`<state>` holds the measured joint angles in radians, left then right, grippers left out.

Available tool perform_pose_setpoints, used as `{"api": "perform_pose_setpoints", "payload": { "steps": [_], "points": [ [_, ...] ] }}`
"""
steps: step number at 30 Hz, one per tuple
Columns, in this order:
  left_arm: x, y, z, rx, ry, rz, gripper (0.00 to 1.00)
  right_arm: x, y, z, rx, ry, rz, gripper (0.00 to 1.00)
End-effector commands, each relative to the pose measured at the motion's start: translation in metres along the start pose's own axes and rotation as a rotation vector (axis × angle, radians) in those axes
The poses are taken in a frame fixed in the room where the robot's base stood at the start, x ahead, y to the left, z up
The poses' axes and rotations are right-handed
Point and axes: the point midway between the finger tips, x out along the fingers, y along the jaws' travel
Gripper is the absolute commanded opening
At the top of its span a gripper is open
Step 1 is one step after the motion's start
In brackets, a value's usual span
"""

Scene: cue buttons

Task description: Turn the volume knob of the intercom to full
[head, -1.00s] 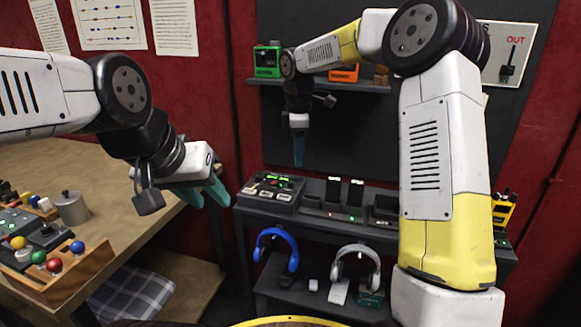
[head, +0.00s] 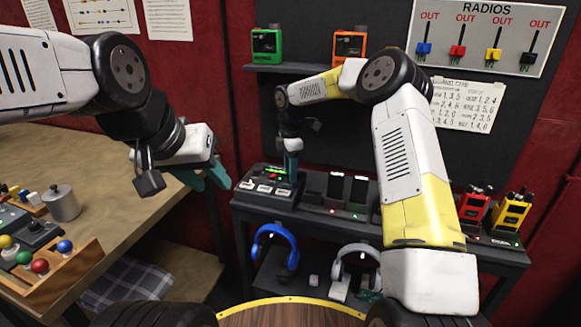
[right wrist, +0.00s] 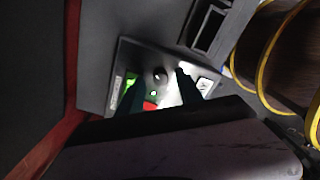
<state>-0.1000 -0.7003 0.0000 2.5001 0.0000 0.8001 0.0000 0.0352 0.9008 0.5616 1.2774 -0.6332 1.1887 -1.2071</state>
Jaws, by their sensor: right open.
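The intercom (head: 262,188) is a dark box with green lights and white keys at the left end of the dark bench. In the right wrist view its panel shows a green display, a red button (right wrist: 150,105) and a small dark round knob (right wrist: 160,75). My right gripper (head: 291,177) points down over the right part of the intercom. In the right wrist view its open fingers (right wrist: 158,84) stand either side of the knob; I cannot tell whether they touch it. In the head view the knob cannot be made out. My left gripper (head: 204,177) hangs open and empty beside the wooden table.
Dark charging slots (head: 338,190) stand right of the intercom, with red and yellow radios (head: 510,212) further right. Blue headphones (head: 274,247) and white headphones (head: 357,268) are below. A shelf (head: 310,68) holds green and orange devices above. The wooden table (head: 130,215) is at left.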

Motion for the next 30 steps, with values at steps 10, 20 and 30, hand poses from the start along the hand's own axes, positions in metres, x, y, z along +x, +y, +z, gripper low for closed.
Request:
{"api": "perform_pose_setpoints", "payload": {
  "steps": [10, 20, 30],
  "points": [
    [0.0001, 0.0000, 0.0000, 0.000, 0.000, 0.000, 0.36, 0.0072, -0.0002, -0.0003, 0.001, 0.001, 0.000, 0.43],
    [0.0001, 0.0000, 0.0000, 0.000, 0.000, 0.000, 0.36, 0.0068, 0.0000, -0.0003, 0.001, 0.000, 0.000, 0.00],
    [0.0001, 0.0000, 0.0000, 0.000, 0.000, 0.000, 0.36, 0.0064, 0.0002, -0.0002, 0.050, -0.001, 0.001, 0.00]
  ]
}}
